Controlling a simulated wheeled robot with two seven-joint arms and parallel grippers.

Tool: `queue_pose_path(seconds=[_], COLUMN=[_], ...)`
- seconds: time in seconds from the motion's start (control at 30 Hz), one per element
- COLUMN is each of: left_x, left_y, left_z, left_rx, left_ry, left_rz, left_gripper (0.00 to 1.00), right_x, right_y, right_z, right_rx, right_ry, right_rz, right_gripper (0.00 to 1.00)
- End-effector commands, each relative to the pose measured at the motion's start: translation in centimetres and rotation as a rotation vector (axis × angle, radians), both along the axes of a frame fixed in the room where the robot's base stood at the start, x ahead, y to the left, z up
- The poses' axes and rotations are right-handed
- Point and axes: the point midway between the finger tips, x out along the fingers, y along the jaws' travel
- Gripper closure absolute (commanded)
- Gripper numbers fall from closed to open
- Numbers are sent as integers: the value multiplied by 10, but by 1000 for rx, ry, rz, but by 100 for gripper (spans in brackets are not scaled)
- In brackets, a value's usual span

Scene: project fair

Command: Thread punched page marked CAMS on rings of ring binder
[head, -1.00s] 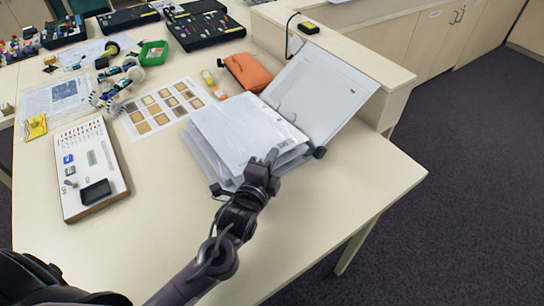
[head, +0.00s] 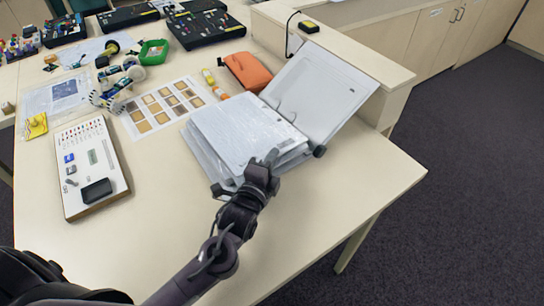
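The ring binder (head: 325,92) lies open on the table, its grey-white cover tilted up at the right. A stack of white pages lies on its left side. The top page (head: 235,133) shows faint lines of print; I cannot read CAMS on it. Thin metal rings (head: 292,117) show beside the page's right edge; whether they pass through its holes is too small to tell. My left gripper (head: 262,158) is at the stack's near edge, over the pages' lower right part. Its fingers are too small to judge open or shut. My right gripper is not in view.
An orange pouch (head: 248,71) lies behind the binder. A sheet of brown swatches (head: 135,118) and a white panel board (head: 75,142) lie to the left. A green tray (head: 153,53) stands farther back. The table's right front area is clear.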

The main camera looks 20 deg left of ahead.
Motion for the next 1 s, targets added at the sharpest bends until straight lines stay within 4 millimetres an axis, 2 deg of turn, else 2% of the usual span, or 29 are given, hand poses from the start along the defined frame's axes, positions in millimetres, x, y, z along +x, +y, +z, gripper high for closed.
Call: queue_pose_path(seconds=[0.27,0.4,0.5,0.77,0.87,1.0], left_x=[0,0,0,-1,-10,-33], left_y=[0,0,0,0,1,2], left_z=[0,0,0,-1,-2,-2], left_rx=[0,0,0,0,1,1], left_ry=[-1,0,0,1,2,4], left_rz=[0,0,0,0,-1,-2], left_gripper=[100,81,72,72,72,72], right_x=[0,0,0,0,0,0], right_y=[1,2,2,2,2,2], right_z=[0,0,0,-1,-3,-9], right_rx=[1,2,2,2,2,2], right_ry=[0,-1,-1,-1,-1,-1], right_rz=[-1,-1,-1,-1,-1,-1], right_gripper=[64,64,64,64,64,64])
